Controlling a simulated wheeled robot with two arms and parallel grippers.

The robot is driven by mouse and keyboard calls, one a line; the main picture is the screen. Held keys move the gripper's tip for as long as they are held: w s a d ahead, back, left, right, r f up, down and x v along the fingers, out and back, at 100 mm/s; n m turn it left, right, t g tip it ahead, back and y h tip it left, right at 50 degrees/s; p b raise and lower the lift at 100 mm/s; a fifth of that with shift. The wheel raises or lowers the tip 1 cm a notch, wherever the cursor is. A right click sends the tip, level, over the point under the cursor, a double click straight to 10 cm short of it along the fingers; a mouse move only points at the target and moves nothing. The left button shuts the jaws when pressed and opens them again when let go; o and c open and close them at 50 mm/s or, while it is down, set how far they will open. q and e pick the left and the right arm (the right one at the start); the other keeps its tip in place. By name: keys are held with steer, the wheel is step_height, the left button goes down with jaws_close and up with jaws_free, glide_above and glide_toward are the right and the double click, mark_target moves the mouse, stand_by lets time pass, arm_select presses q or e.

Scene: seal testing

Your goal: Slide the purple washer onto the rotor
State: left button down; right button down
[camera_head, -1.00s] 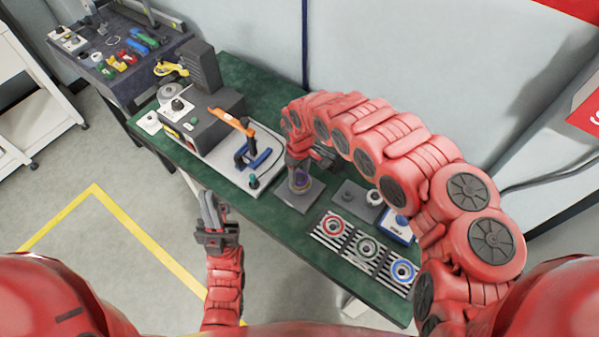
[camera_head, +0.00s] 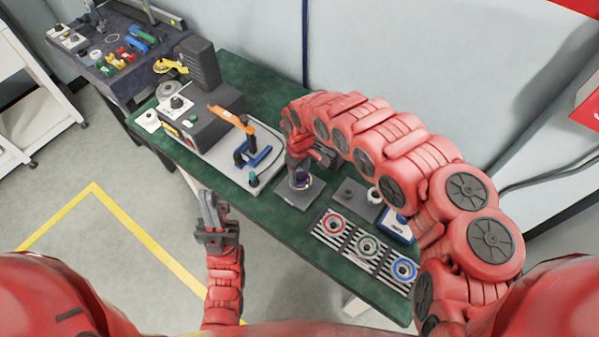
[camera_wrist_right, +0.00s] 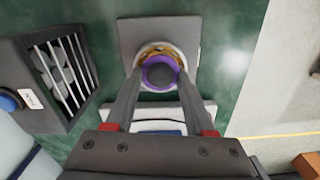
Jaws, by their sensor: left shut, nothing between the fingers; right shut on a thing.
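The purple washer (camera_wrist_right: 146,75) shows in the right wrist view as a ring at the rotor's top, between the fingertips of my right gripper (camera_wrist_right: 160,84). My right gripper is shut on it. The rotor (camera_wrist_right: 161,50) has a pale and coppery round body on a grey square base; the washer frames its dark centre. I cannot tell how deep the washer sits. In the head view my right gripper (camera_head: 301,172) is over the rotor's base plate (camera_head: 293,197) and mostly hides the rotor. My left gripper (camera_head: 212,212) is shut and empty, off the table's front edge.
A striped mat (camera_head: 351,245) holds red, green and blue ringed parts on the right. A grey plate (camera_head: 353,189) with a peg lies behind it. A clamp with an orange handle (camera_head: 231,117) stands left on a white board. My right arm spans the table's right side.

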steer(key=shift+f, duration=0.15)
steer(key=shift+c, duration=0.8)
jaws_free()
steer(key=shift+r+p, duration=2.15)
steer(key=shift+r, duration=0.4)
steer(key=shift+f, duration=0.1)
